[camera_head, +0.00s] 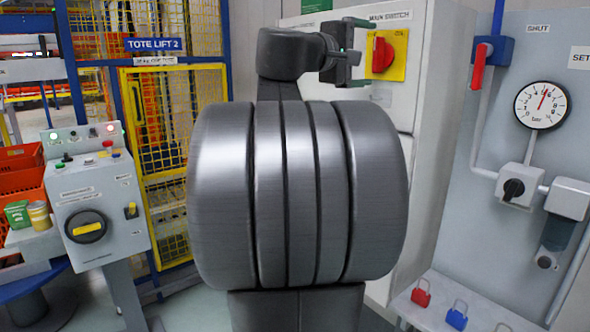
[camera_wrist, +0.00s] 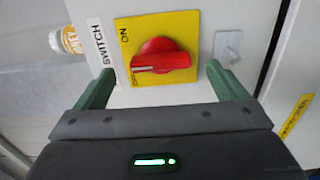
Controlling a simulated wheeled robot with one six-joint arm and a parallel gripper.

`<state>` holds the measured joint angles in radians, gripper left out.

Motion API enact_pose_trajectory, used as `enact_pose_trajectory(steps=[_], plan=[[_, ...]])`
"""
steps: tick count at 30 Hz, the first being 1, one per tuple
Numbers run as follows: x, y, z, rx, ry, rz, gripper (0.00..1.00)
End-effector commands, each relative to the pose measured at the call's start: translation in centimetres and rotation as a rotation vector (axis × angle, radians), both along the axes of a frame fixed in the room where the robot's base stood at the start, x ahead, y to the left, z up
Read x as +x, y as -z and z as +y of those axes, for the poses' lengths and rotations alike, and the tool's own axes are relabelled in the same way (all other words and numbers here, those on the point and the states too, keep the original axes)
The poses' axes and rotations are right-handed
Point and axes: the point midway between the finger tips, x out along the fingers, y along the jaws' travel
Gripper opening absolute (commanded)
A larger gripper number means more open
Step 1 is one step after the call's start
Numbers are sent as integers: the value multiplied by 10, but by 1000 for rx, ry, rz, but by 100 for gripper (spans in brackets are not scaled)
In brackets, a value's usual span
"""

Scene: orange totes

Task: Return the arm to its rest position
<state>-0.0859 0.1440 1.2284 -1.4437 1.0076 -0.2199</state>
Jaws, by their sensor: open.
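My gripper (camera_wrist: 162,88) is open, its two green fingers apart on either side of the red main switch knob (camera_wrist: 161,62) in the wrist view. I see nothing held between the fingers. The knob sits on a yellow plate (camera_wrist: 130,35) marked ON. In the head view my gripper (camera_head: 358,50) is beside the red knob (camera_head: 381,54) and its yellow plate (camera_head: 398,42), at the top centre. I cannot tell from these views whether the fingers touch the knob. My large grey arm links fill the middle of the head view.
The white cabinet (camera_head: 440,60) carries the switch. At right is a panel with a pressure gauge (camera_head: 541,105), a red-handled valve (camera_head: 478,68) and padlocks (camera_head: 457,315). At left stand a control box (camera_head: 98,205), the yellow tote lift cage (camera_head: 165,130) and orange totes (camera_head: 22,175).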

Motion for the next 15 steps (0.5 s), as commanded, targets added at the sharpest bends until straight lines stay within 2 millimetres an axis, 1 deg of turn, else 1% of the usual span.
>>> enact_pose_trajectory(steps=[1, 6, 8, 15], plan=[[6, 0, -9, 0, 3, 1, 93], [25, -1, -34, -3, 3, 6, 93], [23, -6, -31, -38, 0, 50, 93], [23, -6, -30, -157, -1, 203, 93]])
